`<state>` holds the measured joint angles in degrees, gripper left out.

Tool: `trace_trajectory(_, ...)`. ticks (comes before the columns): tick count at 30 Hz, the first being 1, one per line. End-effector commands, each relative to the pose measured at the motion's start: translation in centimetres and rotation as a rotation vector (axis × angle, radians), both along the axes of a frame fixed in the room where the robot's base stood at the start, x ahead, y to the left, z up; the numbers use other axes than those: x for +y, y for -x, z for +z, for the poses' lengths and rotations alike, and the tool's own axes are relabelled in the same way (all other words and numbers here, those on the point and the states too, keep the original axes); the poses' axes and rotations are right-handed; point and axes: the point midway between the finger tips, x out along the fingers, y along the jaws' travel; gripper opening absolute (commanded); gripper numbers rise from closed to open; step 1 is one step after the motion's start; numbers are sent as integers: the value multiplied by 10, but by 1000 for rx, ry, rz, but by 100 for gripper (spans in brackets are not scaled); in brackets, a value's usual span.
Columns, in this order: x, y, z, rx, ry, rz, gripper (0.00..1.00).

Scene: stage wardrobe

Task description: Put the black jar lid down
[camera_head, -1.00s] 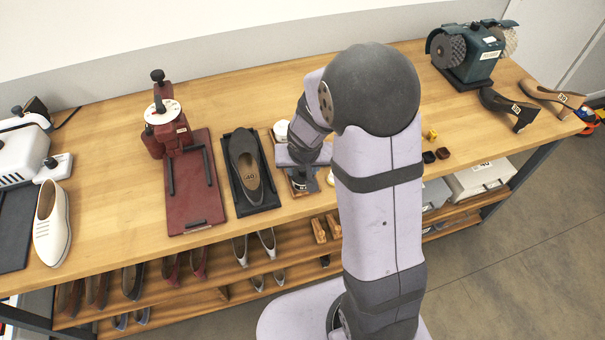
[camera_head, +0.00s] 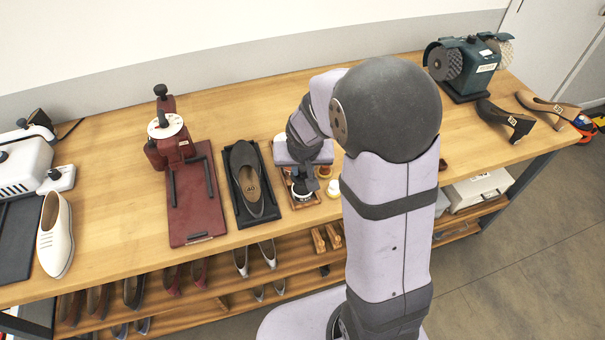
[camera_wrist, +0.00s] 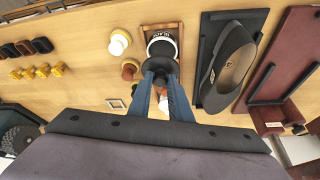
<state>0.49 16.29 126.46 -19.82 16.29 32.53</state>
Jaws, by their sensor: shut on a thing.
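The black jar lid (camera_wrist: 159,66) shows in the wrist view as a dark round piece between my fingertips. My gripper (camera_wrist: 162,80) is shut on it. Just beyond it is a jar labelled BLACK (camera_wrist: 163,36), dark on top, in a small wooden tray (camera_wrist: 146,28). The lid overlaps the jar in this view, and I cannot tell whether they touch. In the head view the jar (camera_head: 301,194) shows its white label below my gripper (camera_head: 307,183), at the tray's front part. The lid is hard to make out there.
A dark shoe (camera_head: 245,182) on a black mat lies left of the tray. A white-topped jar (camera_wrist: 119,42) and a brown one (camera_wrist: 130,68) stand beside the tray. Further left is a red press (camera_head: 190,190). A bench grinder (camera_head: 467,65) stands at the back right.

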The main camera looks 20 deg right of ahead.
Motion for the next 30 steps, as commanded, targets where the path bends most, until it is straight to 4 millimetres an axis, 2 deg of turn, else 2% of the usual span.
trace_trajectory(3,0,-1,21,-5,0,-1,0)
trace_trajectory(9,0,-1,40,-2,1,0,0)
trace_trajectory(15,0,-1,45,0,0,1,0)
trace_trajectory(19,-2,-9,45,1,3,-1,0)
trace_trajectory(23,-7,-27,44,0,5,-6,0)
trace_trajectory(30,-25,-84,42,1,12,-17,0)
